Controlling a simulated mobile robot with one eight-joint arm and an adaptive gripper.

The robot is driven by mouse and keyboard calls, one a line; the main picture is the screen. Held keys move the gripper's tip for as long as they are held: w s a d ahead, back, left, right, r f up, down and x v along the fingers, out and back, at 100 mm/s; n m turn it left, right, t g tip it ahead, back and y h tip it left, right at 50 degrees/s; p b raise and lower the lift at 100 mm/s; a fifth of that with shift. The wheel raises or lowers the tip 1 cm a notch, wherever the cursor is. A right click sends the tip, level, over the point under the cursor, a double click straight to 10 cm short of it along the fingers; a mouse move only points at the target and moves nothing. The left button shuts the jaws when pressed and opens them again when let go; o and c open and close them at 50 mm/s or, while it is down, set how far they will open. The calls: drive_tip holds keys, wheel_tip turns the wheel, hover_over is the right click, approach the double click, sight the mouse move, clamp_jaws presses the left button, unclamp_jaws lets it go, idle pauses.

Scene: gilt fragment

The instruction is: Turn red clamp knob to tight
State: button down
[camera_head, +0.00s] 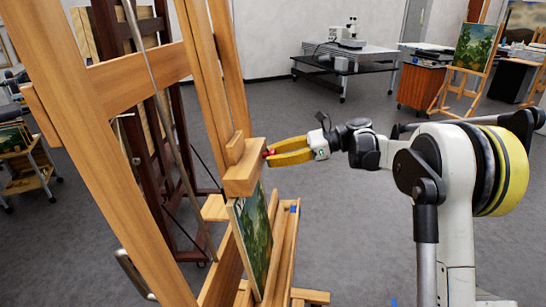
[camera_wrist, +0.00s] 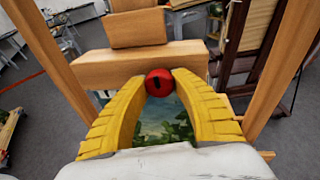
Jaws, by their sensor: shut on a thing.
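The red clamp knob (camera_wrist: 159,82) is round and has a dark mark on its face. It sits at the lower edge of the wooden clamp block (camera_wrist: 100,68) of the easel. My yellow gripper (camera_wrist: 160,84) is shut on the knob, with one fingertip at each side of it. In the head view, my gripper (camera_head: 269,158) reaches the clamp block (camera_head: 243,180) from the right, and only a little red shows between the fingertips. A green landscape painting (camera_head: 257,241) stands below the block and also shows between my fingers in the wrist view (camera_wrist: 160,120).
The easel's wooden uprights (camera_head: 140,130) stand close on the left. A dark easel (camera_head: 150,130) is behind it. A low table with equipment (camera_head: 345,58) and a small easel with a painting (camera_head: 473,47) stand far back. The grey floor (camera_head: 350,230) is clear around my arm.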

drive_tip(key=shift+m, duration=0.5)
drive_tip(key=c, duration=1)
unclamp_jaws()
drive_tip(key=shift+d, duration=0.1)
drive_tip(key=v, duration=1.2)
drive_tip(key=shift+f, duration=0.1)
